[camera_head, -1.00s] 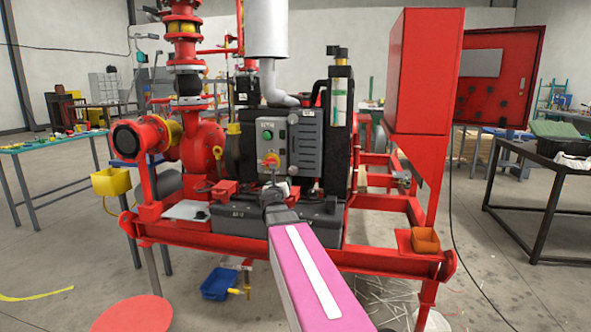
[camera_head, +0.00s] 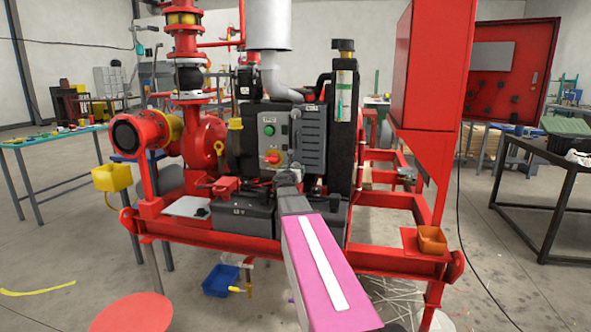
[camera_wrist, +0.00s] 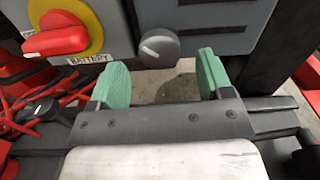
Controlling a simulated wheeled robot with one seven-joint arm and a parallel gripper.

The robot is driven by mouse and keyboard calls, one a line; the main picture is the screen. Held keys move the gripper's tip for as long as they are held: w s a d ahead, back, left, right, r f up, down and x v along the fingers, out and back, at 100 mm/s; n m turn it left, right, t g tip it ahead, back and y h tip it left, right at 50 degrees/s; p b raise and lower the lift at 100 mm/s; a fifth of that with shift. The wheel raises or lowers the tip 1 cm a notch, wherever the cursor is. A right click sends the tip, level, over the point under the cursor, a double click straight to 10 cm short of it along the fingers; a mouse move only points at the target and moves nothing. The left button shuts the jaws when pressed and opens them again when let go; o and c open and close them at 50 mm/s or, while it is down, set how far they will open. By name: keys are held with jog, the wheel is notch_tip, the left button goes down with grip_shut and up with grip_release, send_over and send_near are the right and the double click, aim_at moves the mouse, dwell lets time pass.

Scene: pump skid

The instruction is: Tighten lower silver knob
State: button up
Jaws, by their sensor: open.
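In the wrist view, a round grey knob (camera_wrist: 158,47) with a white pointer line sits at the lower edge of the grey control panel (camera_wrist: 215,17). My gripper (camera_wrist: 161,76) is open, its two green finger pads apart, one to each side below the knob. Nothing is between the pads, and they do not appear to touch the knob. In the head view, my gripper (camera_head: 287,179) is just below the bottom of the panel (camera_head: 307,136); the knob is too small or hidden to make out there.
A red rotary switch (camera_wrist: 58,33) on a yellow disc is left of the knob. A dark knob (camera_wrist: 45,108) and red cables (camera_wrist: 18,88) lie at lower left. The black battery boxes (camera_head: 243,215) stand below the panel. A red cabinet (camera_head: 428,65) stands at right.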

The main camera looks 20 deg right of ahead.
jog(key=x, duration=0.3)
jog(key=shift+w+d, duration=0.15)
jog(key=shift+w, duration=0.15)
jog(key=c, duration=0.9)
jog(key=shift+n, duration=2.3)
jog(key=o, duration=0.9)
jog(key=shift+s, duration=0.1)
